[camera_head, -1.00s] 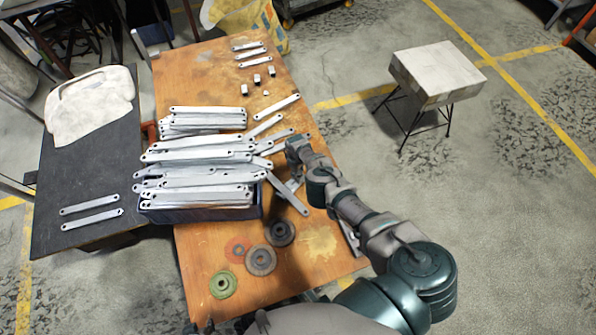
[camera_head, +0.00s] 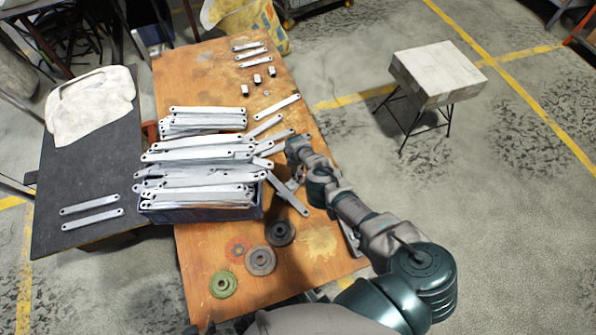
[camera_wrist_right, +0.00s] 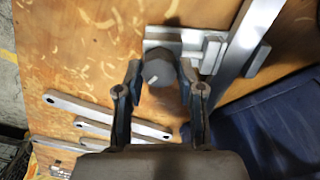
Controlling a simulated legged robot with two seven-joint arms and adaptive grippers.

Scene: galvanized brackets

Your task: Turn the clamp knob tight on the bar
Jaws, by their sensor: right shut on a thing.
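The clamp knob (camera_wrist_right: 158,72) is a grey faceted knob with a white mark, in the right wrist view. It sits against a metal clamp body (camera_wrist_right: 212,50) beside a long galvanized bar (camera_wrist_right: 243,45). My right gripper (camera_wrist_right: 161,84) is shut on the knob, one finger on each side. In the head view the right arm reaches in from the lower right, and its wrist hides the knob and most of the clamp. I cannot tell how tight the clamp is. My left gripper is not in view.
A dark blue bin (camera_head: 200,215) heaped with galvanized brackets (camera_head: 195,155) stands just left of the arm on the wooden table (camera_head: 205,75). Several loose brackets lie around it. Round discs (camera_head: 260,260) lie near the front edge. A stool (camera_head: 437,73) stands apart on the right.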

